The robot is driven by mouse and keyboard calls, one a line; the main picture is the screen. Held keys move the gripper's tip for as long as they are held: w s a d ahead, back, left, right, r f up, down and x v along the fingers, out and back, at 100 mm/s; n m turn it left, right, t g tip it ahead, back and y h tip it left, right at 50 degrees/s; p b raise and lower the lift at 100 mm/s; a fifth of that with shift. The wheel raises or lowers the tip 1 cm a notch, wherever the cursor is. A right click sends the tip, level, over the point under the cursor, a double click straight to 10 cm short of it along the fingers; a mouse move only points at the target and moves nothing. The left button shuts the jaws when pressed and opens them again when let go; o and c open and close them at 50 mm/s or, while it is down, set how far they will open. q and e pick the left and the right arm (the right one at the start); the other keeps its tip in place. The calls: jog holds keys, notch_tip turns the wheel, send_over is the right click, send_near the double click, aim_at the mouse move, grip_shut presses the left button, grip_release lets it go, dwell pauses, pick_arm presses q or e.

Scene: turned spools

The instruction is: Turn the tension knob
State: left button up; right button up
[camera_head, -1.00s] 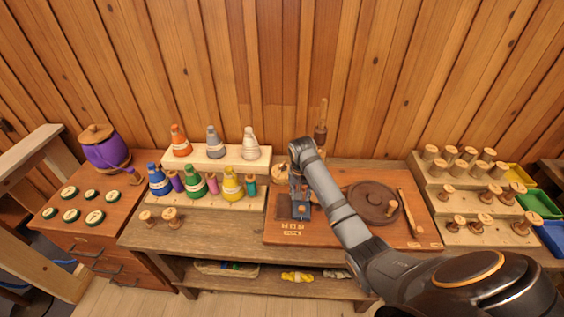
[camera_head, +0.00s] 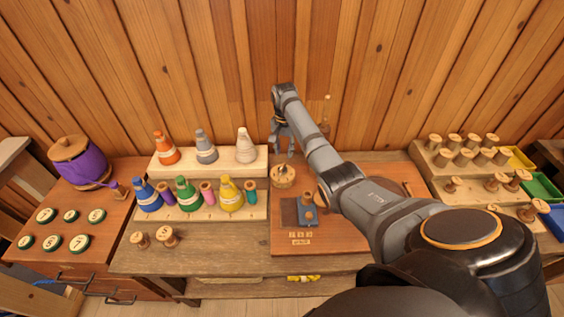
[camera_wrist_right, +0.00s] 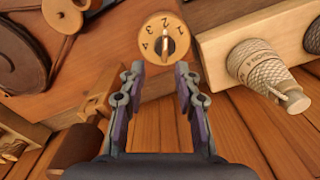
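The tension knob (camera_head: 283,176) is a round pale wooden dial at the back left of the brown work board (camera_head: 292,246). In the right wrist view the knob (camera_wrist_right: 156,52) shows numerals 1 to 4 around a light upright pointer with a dark strip beside it. My right gripper (camera_head: 282,153) hangs above the knob, its fingers pointing down. In the right wrist view the gripper (camera_wrist_right: 159,72) is open and empty, its fingertips apart on either side of the knob's lower edge, with no contact visible. My left gripper is in neither view.
A small blue-grey block (camera_head: 307,211) stands on the board in front of the knob. Thread cones, including a white one (camera_head: 245,147), stand on the rack at left. Stepped spool racks (camera_head: 437,160) are at right. My right arm hides much of the board.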

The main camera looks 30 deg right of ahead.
aim_at(282, 166)
jog(key=f, duration=0.2)
jog(key=w+f, duration=0.1)
jog(key=f, duration=0.5)
jog(key=shift+w, duration=0.3)
jog(key=shift+s+f, duration=0.15)
jog(key=shift+f, duration=0.2)
jog(key=shift+s, duration=0.25)
jog(key=shift+w+f, duration=0.15)
grip_shut()
